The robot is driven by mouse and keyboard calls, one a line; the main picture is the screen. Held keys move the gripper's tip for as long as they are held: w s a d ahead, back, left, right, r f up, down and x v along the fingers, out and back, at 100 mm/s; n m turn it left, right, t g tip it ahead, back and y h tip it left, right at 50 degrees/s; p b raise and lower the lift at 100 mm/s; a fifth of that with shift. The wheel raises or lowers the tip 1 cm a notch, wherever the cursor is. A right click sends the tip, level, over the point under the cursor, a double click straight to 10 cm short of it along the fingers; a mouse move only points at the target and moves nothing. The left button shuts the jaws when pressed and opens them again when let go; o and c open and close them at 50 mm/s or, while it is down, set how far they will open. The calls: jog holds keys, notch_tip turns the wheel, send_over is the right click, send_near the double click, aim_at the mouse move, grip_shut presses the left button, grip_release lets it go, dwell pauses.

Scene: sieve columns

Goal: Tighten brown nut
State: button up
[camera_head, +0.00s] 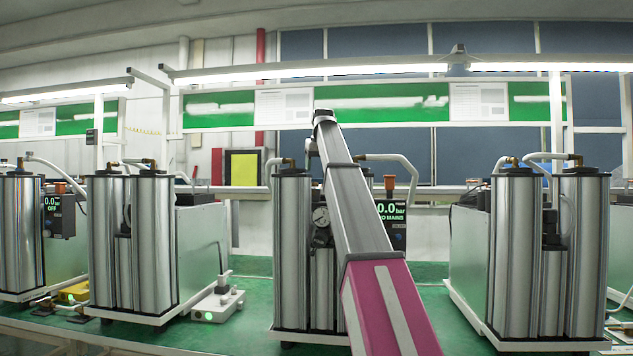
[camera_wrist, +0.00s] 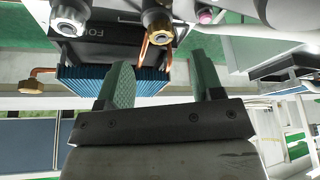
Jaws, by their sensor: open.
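In the wrist view, a brass-brown nut (camera_wrist: 159,35) sits on a dark fitting at the top middle, beyond my fingertips. My gripper (camera_wrist: 157,75) is open, with two green-grey fingers spread apart and nothing between them. The nut is apart from both fingers. A brown round cap (camera_wrist: 31,88) on a copper pipe shows at the left, well clear of the left finger. I cannot tell for certain which of the two is the brown nut. In the head view my gripper is hidden; my arm crosses in front of the middle unit.
A silver nut (camera_wrist: 68,24) and a pinkish nut (camera_wrist: 206,17) flank the brass-brown one. A blue finned block (camera_wrist: 75,82) lies behind the fingers. In the head view, units with metal columns (camera_head: 130,240) stand on the green bench (camera_head: 255,268), beside a white box (camera_head: 217,304).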

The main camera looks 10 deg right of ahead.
aim_at(314, 184)
jog(key=x, duration=0.5)
jog(key=shift+w+f, duration=0.1)
jog(key=shift+f, duration=0.3)
jog(key=shift+a, duration=0.1)
jog(key=c, duration=0.9)
